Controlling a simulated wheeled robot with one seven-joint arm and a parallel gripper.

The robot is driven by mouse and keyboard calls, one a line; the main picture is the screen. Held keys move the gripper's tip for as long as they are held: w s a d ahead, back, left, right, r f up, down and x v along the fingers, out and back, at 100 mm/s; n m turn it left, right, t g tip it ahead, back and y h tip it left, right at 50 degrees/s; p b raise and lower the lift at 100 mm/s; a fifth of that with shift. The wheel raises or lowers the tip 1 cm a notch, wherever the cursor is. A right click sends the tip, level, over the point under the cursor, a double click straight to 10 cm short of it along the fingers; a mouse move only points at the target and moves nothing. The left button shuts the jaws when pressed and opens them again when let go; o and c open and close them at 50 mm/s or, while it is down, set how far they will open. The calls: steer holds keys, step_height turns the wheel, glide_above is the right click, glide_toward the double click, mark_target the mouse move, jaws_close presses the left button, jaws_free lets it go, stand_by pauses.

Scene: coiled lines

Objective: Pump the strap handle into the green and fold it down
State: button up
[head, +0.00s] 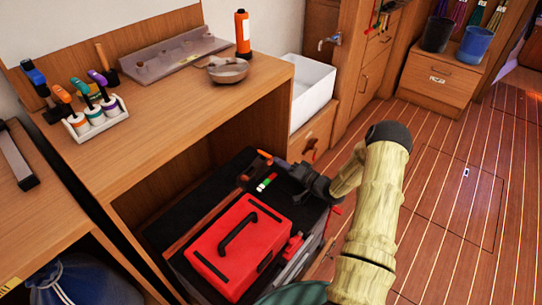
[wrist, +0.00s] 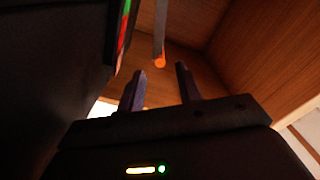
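The strap handle is a grey lever with an orange end; in the head view its orange end (head: 264,156) shows at the back of the dark low shelf. In the wrist view the handle (wrist: 160,58) hangs above the gap between my fingertips, apart from them. A small gauge (head: 266,182) with green, white and red bands lies just in front of it; its edge (wrist: 124,30) shows at upper left in the wrist view. My gripper (head: 292,172) is right of the gauge and handle. Its two fingers (wrist: 160,78) stand apart with nothing gripped. The gauge's pointer is too small to read.
A red case (head: 238,246) with a black handle sits in front of the gauge. The wooden bench top (head: 180,110) overhangs the shelf and carries bottles and a metal bowl (head: 227,70). A white basin (head: 312,92) stands behind. The floor at right is clear.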

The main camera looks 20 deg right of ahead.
steer(key=p+v, duration=0.1)
steer(key=v, duration=0.7)
steer(key=shift+s+d, duration=0.2)
steer(key=shift+s, duration=0.1)
steer(key=shift+w+r, duration=0.1)
steer(key=shift+r, duration=0.05)
steer(key=c, duration=0.5)
steer(key=w+a+r+n+p, duration=0.1)
steer(key=r+n, duration=0.2)
steer(key=w+a+r+n+g+h+p, duration=0.1)
steer(key=r+n, duration=0.2)
steer(key=n, duration=0.1)
steer(key=w+a+r+n+g+p, duration=0.1)
steer(key=r+n+p, duration=0.1)
steer(key=r+n, duration=0.1)
steer(key=shift+n+h, duration=0.3)
steer(key=shift+n, duration=0.4)
jaws_close()
